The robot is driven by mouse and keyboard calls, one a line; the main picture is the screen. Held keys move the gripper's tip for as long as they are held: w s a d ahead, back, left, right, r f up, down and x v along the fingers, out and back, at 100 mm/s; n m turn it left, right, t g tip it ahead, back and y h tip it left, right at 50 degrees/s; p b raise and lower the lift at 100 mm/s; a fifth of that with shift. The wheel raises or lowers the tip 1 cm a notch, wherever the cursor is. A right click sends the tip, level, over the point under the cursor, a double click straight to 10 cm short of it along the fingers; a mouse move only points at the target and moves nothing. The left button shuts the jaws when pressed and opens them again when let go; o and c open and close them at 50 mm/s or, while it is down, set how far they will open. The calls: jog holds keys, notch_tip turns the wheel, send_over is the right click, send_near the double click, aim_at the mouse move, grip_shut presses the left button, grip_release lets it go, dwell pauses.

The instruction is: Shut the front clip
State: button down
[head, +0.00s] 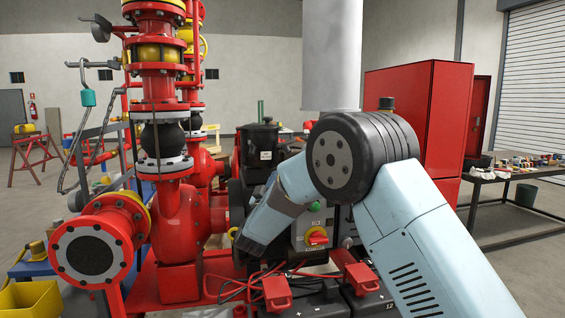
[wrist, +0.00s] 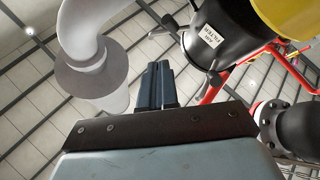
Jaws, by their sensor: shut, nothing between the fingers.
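My gripper (wrist: 153,86) shows in the wrist view with its blue-grey fingers together and empty, pointing toward the ceiling. A black canister (wrist: 224,30) with a white label and a yellow part is up and right of the fingers, apart from them. Two dark projecting pieces (wrist: 212,77) stick out from its edge; I cannot tell whether one is the front clip. In the head view a black lidded canister (head: 258,140) with a white label stands behind my arm. My fingers cannot be made out there.
Red pump pipework (head: 180,225) with a flanged end stands on the left. A control box with a red-and-yellow switch (head: 317,237) and batteries (head: 385,301) with red fittings lie low in front. A grey pipe (wrist: 80,55) hangs left of my fingers.

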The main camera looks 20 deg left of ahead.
aim_at(287, 149)
jog(key=x, duration=1.3)
jog(key=shift+w+d+r, duration=0.1)
jog(key=shift+w+r, duration=0.05)
jog(key=shift+w, duration=0.1)
jog(key=shift+s, duration=0.1)
jog(key=shift+r+n, duration=0.1)
jog(key=shift+n, duration=0.2)
